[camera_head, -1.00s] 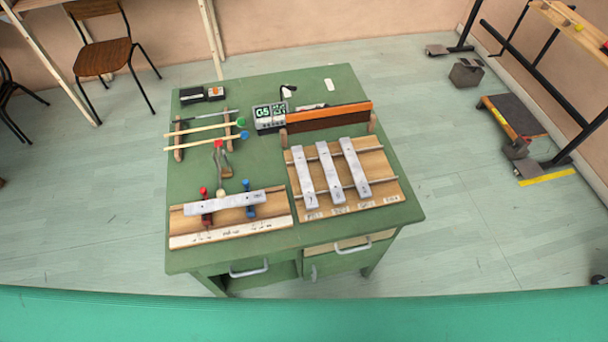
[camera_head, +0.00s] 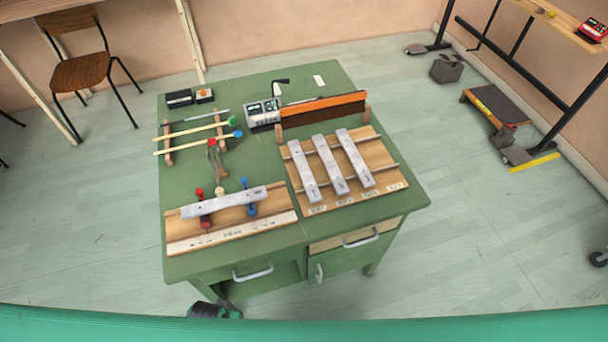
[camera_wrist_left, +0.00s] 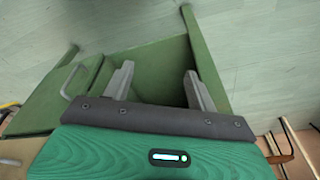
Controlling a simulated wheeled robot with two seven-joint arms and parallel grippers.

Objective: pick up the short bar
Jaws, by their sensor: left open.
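A single grey metal bar (camera_head: 225,202) lies crosswise on the wooden stand (camera_head: 190,228) at the desk's front left, with a red and a blue clamp-like piece at it. Three more grey bars lie side by side on the wooden board at the right: left (camera_head: 303,170), middle (camera_head: 330,164) and right (camera_head: 355,158). They look similar in length. My left gripper (camera_wrist_left: 158,88) shows in the left wrist view, its fingers apart and empty, by the desk's green front. No bar shows in that view. My right gripper is not in view.
The green desk (camera_head: 290,85) also holds two mallets (camera_head: 195,147), a grey display device (camera_head: 263,113) and an orange-topped long piece (camera_head: 323,106). A dark object (camera_head: 207,310) shows at the desk's front. A chair (camera_head: 82,72) stands at the back left.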

